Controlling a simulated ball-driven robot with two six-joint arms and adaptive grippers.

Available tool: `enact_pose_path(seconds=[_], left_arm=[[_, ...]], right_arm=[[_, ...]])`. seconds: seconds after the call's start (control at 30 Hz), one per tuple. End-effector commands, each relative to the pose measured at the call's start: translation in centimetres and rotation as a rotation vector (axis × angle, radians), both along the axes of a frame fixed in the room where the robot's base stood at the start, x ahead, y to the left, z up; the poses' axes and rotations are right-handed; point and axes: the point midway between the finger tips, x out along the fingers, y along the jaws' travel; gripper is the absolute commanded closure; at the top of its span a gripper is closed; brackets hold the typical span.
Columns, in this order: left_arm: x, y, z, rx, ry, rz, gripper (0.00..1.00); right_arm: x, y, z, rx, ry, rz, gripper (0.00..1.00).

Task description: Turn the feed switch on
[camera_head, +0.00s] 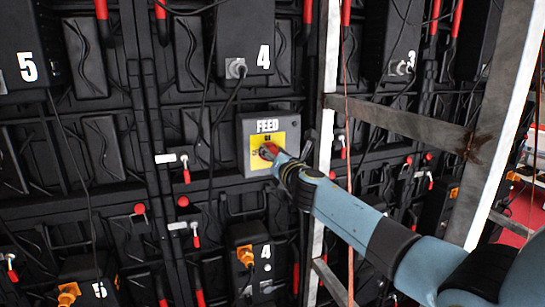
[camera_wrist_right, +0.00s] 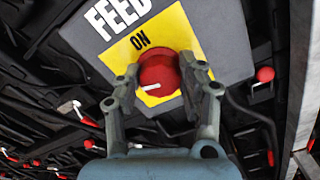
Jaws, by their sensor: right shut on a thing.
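The feed switch is a grey box (camera_head: 245,127) marked FEED, with a yellow plate (camera_head: 291,131) and a red round knob (camera_head: 266,151). In the right wrist view the knob (camera_wrist_right: 158,72) has a white pointer mark toward the left, away from the ON label (camera_wrist_right: 140,40) above it. My right gripper (camera_head: 275,156) reaches in from the lower right. Its fingers (camera_wrist_right: 161,76) stand on both sides of the knob and are shut on it. They hide part of the plate, so I cannot read an OFF label. My left gripper is not in view.
Black panels with hanging cables and red-handled levers (camera_head: 186,170) surround the switch. A grey metal frame (camera_head: 395,122) stands just right of it, with my right arm in front. A black box marked 4 (camera_head: 246,35) hangs above.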

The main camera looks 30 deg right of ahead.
Motion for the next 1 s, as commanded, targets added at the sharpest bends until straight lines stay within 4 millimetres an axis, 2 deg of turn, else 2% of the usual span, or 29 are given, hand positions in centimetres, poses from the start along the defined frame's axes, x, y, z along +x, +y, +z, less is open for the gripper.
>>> enact_pose_path(seconds=[1.0], left_arm=[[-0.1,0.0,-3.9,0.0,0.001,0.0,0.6]], right_arm=[[-0.1,-0.2,-0.6,0.933,-0.223,0.0,0.92]])
